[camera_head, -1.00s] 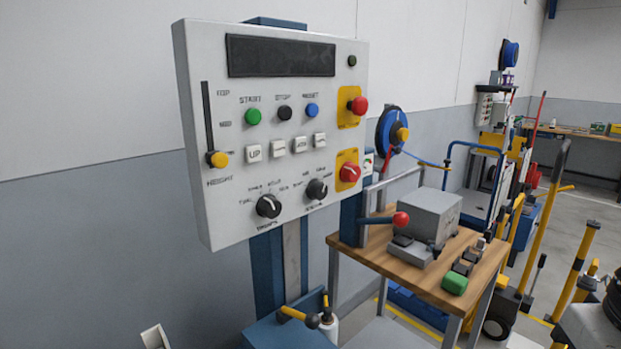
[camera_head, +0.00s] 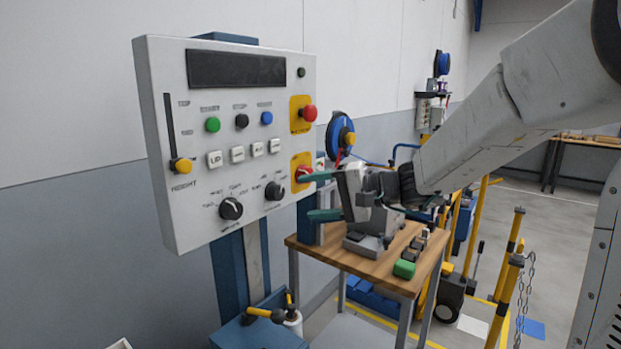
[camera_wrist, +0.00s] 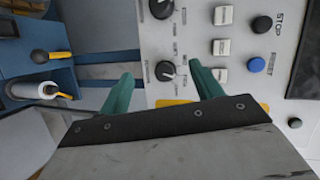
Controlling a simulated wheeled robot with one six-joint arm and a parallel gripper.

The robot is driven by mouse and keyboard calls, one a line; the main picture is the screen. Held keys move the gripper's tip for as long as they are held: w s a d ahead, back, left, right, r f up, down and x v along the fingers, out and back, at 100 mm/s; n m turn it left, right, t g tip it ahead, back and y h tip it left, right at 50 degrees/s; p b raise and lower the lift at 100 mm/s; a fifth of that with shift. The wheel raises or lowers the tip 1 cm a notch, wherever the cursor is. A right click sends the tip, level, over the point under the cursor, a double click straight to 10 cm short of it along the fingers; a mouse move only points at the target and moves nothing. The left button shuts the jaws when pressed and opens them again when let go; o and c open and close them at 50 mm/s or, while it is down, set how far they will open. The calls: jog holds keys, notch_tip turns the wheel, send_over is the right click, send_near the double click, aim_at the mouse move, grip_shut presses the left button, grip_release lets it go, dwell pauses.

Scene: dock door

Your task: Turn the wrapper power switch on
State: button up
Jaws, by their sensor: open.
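The wrapper's grey control panel (camera_head: 200,130) is on the left in the head view. The likely power switch, a red rotary knob (camera_head: 303,173) on a yellow plate, is at its lower right; a green fingertip partly covers it. My gripper (camera_head: 306,197) is open and empty, with its green fingers pointing at the panel. I cannot tell whether a finger touches it. In the wrist view the panel is turned sideways, and my gripper (camera_wrist: 161,74) frames a black selector knob (camera_wrist: 165,70) beyond the fingers. Only the yellow plate's edge (camera_wrist: 172,102) shows there; the red knob is hidden.
A red mushroom button (camera_head: 309,113) sits above the switch. A black selector knob (camera_head: 274,191) is close to its left. A wooden bench (camera_head: 345,267) with equipment stands below my gripper. Yellow posts (camera_head: 508,255) stand at the right.

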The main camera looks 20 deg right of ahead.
jog(key=w+d+f+m+t+h, duration=0.1)
jog(key=w+d+m+t+h, duration=0.1)
jog(key=w+d+m+t, duration=0.55)
jog(key=w+a+n+g, duration=0.1)
jog(key=w+a+n, duration=0.1)
jog(key=w, duration=0.7)
jog(key=shift+a+n+g, duration=0.35)
jog(key=shift+a, duration=0.45)
jog(key=c, duration=1)
